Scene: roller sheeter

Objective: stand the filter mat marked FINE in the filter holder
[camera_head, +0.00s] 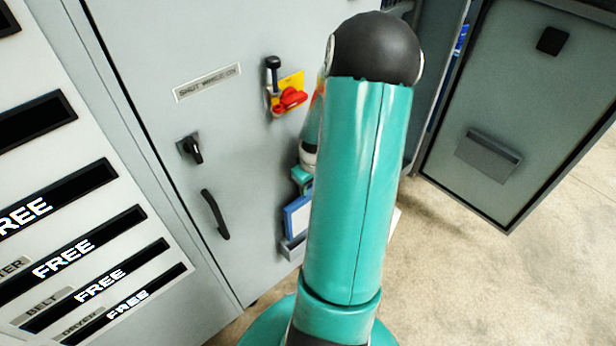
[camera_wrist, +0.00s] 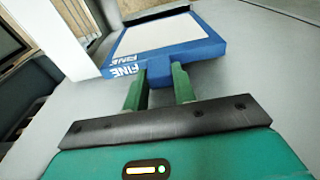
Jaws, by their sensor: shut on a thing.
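The filter mat marked FINE (camera_wrist: 165,42) has a blue frame and a pale middle; the word FINE shows on its near edge in the wrist view. My gripper (camera_wrist: 160,78) is shut on the blue tab at that edge, one green finger on each side. In the head view the mat (camera_head: 298,216) hangs upright below my gripper, partly hidden by my arm. A grey pocket, seemingly the filter holder (camera_head: 291,248), is on the cabinet front at the mat's lower edge. I cannot tell whether the mat is inside it or in front of it.
The grey cabinet door (camera_head: 200,120) carries a black handle (camera_head: 215,214), a black knob (camera_head: 191,149) and a red switch on a yellow plate (camera_head: 289,96). Panels with FREE displays (camera_head: 65,258) stand left. An open door (camera_head: 515,110) stands right. Floor at lower right is clear.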

